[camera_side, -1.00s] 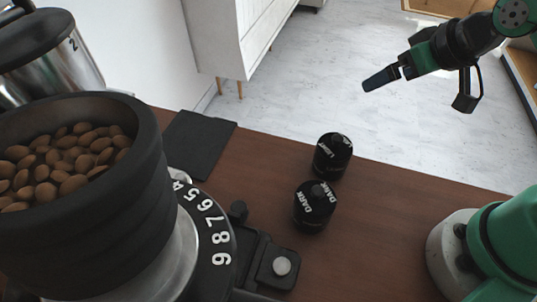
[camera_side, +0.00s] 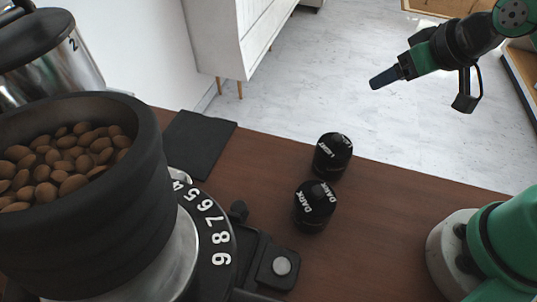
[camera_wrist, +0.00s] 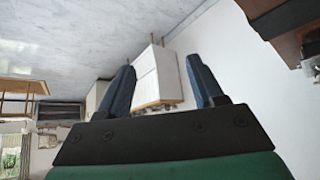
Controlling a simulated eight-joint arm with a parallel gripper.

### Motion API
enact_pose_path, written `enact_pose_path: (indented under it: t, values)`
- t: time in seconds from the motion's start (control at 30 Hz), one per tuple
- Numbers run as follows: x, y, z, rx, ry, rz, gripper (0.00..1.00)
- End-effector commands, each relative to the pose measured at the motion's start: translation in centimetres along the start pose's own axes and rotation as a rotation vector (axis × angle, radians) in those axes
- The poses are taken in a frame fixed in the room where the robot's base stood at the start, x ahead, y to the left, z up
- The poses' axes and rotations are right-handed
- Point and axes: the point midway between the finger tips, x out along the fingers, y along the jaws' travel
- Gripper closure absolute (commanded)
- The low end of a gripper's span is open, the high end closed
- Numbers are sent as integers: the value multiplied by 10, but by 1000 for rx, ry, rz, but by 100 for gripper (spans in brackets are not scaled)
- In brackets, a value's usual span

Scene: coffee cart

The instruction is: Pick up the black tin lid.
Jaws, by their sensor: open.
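Two black tins stand upright on the brown counter in the side view. The rear one (camera_side: 333,155) has lettering that seems to read LIGHT, and the front one (camera_side: 314,207) reads DARK. Each has a black lid with a knob on top; I see the DARK tin's lid (camera_side: 318,193) and the LIGHT tin's lid (camera_side: 336,141). My gripper (camera_side: 382,78) is up and to the right of the tins, beyond the counter's far edge. It is empty. In the wrist view, its two dark blue fingers (camera_wrist: 163,80) are spread apart, and no tin shows there.
A grinder with a bean-filled hopper (camera_side: 130,150) and numbered dial (camera_side: 215,235) fills the left. A black mat (camera_side: 198,143) lies on the counter (camera_side: 390,215) behind it. A white cabinet (camera_side: 235,40) stands beyond. The counter right of the tins is clear.

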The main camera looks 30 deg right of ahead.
Motion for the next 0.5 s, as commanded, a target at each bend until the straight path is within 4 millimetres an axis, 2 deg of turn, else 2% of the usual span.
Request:
enact_pose_path:
  t: [0.13, 0.33, 0.4, 0.5]
  values:
    - [1, -8, 2, -35, -17, -21, 39]
    - [1, -66, 24, -346, -169, -194, 39]
    - [-1, -79, 32, -423, -205, -236, 39]
    - [1, -85, 37, -465, -224, -258, 39]
